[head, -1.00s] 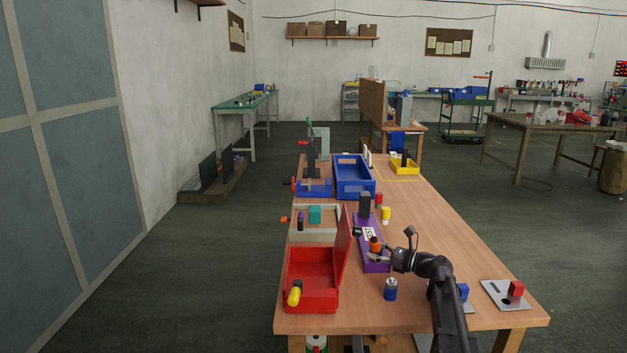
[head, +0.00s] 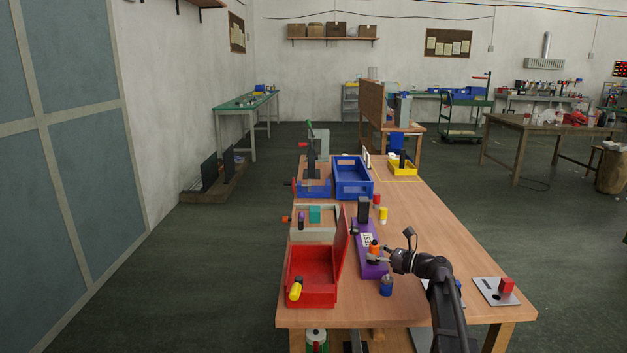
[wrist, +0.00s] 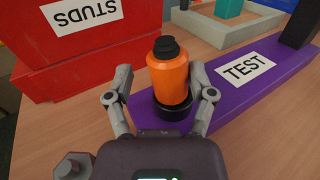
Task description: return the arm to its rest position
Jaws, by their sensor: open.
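My gripper (head: 376,258) is open at the purple base marked TEST (head: 363,233), with my arm reaching in from the lower right. In the wrist view my gripper's fingers (wrist: 160,84) are spread on either side of an orange bottle with a black cap (wrist: 168,76). The bottle stands upright in a dark round seat on the purple base (wrist: 225,92). I cannot tell whether a finger touches it. In the head view the orange bottle (head: 374,246) shows just beyond my fingers.
A red bin marked STUDS (head: 312,290) with a raised lid stands left of my gripper. A blue canister (head: 386,286) is close by. A red block on a metal plate (head: 507,286) lies right of my arm. A blue crate (head: 352,190) stands farther back. The table's right middle is clear.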

